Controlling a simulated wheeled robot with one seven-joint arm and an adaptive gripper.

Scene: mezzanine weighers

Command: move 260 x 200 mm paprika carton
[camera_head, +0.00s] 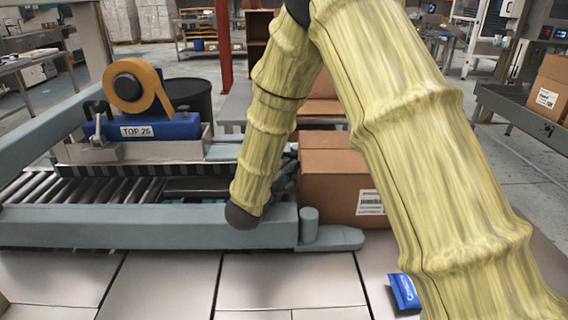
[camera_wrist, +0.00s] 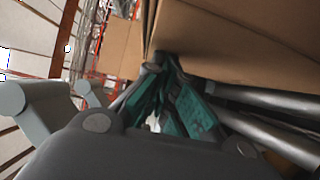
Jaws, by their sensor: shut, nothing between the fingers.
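A brown carton (camera_head: 335,165) with a white label, its print only partly readable, stands at the end of the roller conveyor, partly behind my arm in the head view. In the wrist view a large brown carton face (camera_wrist: 245,40) fills the upper right, close beyond my fingers. My gripper (camera_wrist: 162,62) has teal-padded fingers that are shut with nothing between them. The fingertips are at the carton's lower edge; I cannot tell whether they touch it. In the head view my arm hides most of the gripper.
A tape machine with an orange tape roll (camera_head: 137,87) and blue body stands over the rollers (camera_head: 75,190) at left. A grey rail (camera_head: 150,227) runs in front, with a short grey post (camera_head: 309,224) at its end.

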